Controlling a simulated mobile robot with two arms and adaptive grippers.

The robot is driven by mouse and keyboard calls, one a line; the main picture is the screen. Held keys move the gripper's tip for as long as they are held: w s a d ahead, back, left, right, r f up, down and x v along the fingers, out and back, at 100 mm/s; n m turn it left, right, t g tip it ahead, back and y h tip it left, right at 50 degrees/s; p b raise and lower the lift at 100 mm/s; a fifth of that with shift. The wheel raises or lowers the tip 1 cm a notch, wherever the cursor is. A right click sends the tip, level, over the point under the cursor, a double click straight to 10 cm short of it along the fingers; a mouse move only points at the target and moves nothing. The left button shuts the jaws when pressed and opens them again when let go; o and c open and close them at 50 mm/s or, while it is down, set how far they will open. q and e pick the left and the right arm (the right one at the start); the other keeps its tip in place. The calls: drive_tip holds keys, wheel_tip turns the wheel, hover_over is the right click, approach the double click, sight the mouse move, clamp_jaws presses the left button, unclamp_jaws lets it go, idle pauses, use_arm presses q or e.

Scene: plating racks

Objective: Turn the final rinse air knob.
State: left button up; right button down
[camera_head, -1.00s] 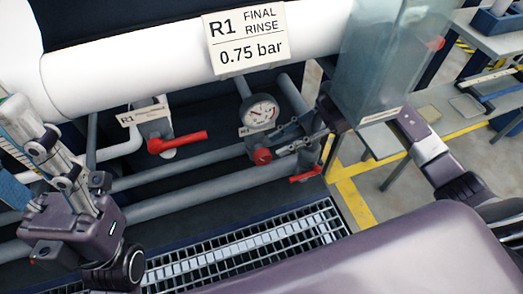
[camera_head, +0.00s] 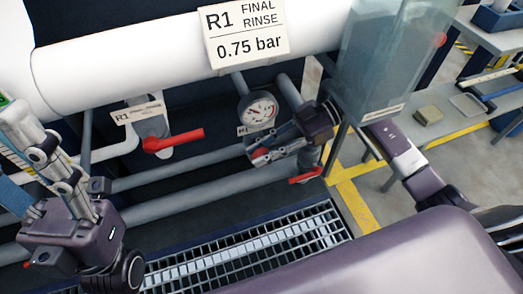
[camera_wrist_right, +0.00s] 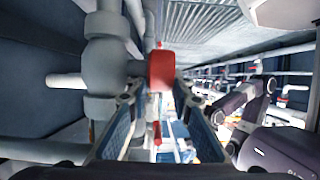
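The red air knob (camera_wrist_right: 161,71) sits on a grey pipe fitting, below the round pressure gauge (camera_head: 258,111). In the head view it is mostly hidden by my right gripper (camera_head: 262,152), which reaches in from the right. In the right wrist view, my right gripper (camera_wrist_right: 155,91) is open, with one finger on each side of the knob, close to its front. I cannot tell whether the fingers touch it. My left gripper (camera_head: 25,125) is at the far left, away from the knob; its fingertips are not clear. The "R1 FINAL RINSE 0.75 bar" sign (camera_head: 245,31) is above.
A red lever handle (camera_head: 173,140) is left of the gauge, and another red handle (camera_head: 305,176) is at the lower right. Grey pipes (camera_head: 190,200) run below the knob. A clear tank (camera_head: 378,60) stands to the right. A floor grate (camera_head: 250,245) is below.

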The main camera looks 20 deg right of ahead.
drive_tip(key=shift+d+r+y+p, duration=0.15)
drive_tip(key=shift+y+p, duration=0.25)
drive_tip(key=shift+p, duration=0.4)
drive_tip(key=shift+y+p, duration=0.3)
drive_tip(key=shift+f+y, duration=0.25)
drive_tip(key=shift+y, duration=0.05)
drive_tip(key=shift+d+y, duration=0.1)
drive_tip(key=shift+y, duration=0.3)
drive_tip(key=c, duration=2)
unclamp_jaws()
drive_tip(key=d, duration=0.4)
drive_tip(key=d+r, duration=0.1)
drive_tip(key=d, duration=0.3)
drive_tip(key=d+r, duration=0.1)
drive_tip(key=d, duration=0.3)
drive_tip(key=shift+w, duration=0.2)
